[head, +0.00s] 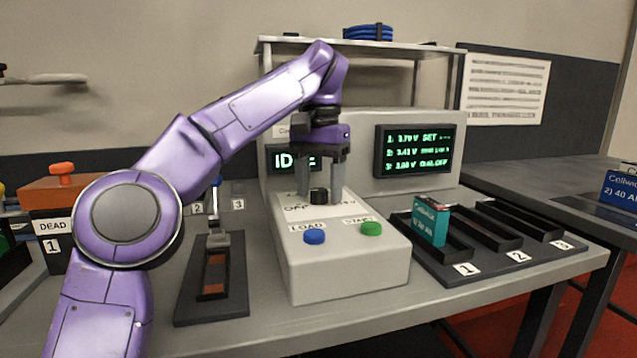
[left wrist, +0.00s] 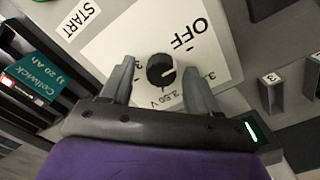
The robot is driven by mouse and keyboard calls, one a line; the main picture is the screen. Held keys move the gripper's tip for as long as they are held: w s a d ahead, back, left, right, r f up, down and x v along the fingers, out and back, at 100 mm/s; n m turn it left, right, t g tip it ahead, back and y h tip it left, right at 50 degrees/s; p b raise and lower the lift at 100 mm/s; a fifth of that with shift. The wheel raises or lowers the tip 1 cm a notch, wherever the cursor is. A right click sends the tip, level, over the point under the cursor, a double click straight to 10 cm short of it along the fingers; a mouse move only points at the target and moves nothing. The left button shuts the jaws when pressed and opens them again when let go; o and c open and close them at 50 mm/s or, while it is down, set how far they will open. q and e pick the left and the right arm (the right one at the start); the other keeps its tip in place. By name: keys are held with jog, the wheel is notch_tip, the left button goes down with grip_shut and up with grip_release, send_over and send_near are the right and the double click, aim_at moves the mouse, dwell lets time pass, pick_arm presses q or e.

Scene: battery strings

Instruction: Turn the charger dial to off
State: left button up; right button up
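The charger (head: 345,262) is a pale box on the bench with a blue LOAD button (head: 314,237) and a green START button (head: 371,229). Its black round dial (head: 319,196) sits on the sloped top and shows in the left wrist view (left wrist: 160,72) beside the OFF label (left wrist: 190,34) and voltage marks. A light line on the dial does not point at OFF; its exact setting is unclear. My left gripper (head: 320,188) is above the charger, pointing down, open, with its fingers on either side of the dial; contact cannot be told. My right gripper is not in view.
A display (head: 414,150) with green text stands behind the charger. A teal battery (head: 431,222) stands in slot 1 of the black tray (head: 490,262) at right. A black lever fixture (head: 212,290) is at left, near an orange DEAD bin (head: 60,195).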

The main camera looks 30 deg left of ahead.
aim_at(319, 190)
pick_arm(q)
jog(key=shift+r, duration=0.15)
notch_tip(319, 190, up, 10)
jog(key=p, duration=0.8)
jog(key=shift+r, duration=0.2)
